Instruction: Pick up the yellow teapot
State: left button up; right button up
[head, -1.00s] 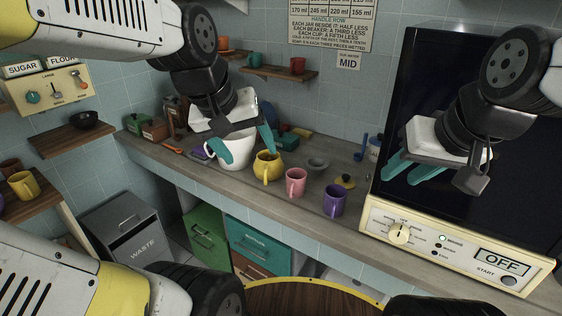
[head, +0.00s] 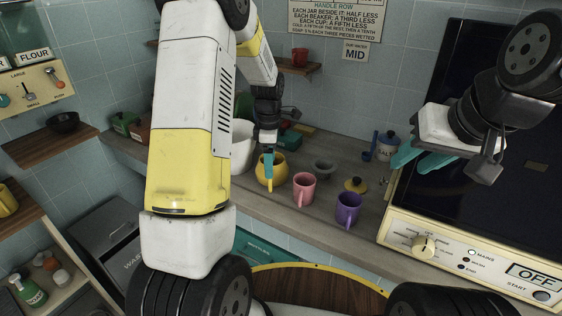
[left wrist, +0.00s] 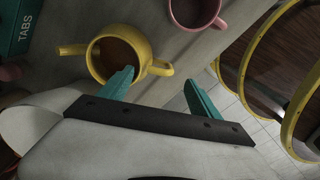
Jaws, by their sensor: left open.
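The yellow teapot (head: 281,172) stands upright without its lid on the counter, partly hidden by my left gripper (head: 267,168) in the head view. In the left wrist view the teapot (left wrist: 96,66) is seen from above, with dark brown inside. My left gripper (left wrist: 160,82) is open there; one finger overlaps the teapot's rim, and a yellow part sticking out from its side lies between the fingertips. I cannot tell if the fingers touch it. A yellow lid (head: 355,185) lies on the counter to the right. My right gripper (head: 410,158) is open and empty before the dark oven door.
A pink mug (head: 304,188) stands close to the right of the teapot, with a purple mug (head: 348,208) further right. A large white pot (head: 243,148) is close on the left. The cream control panel (head: 450,255) bounds the right.

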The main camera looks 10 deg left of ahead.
aim_at(271, 185)
pick_arm(q)
notch_tip(271, 185, down, 10)
jog(key=shift+r, duration=0.1)
dwell(0.4)
grip_shut()
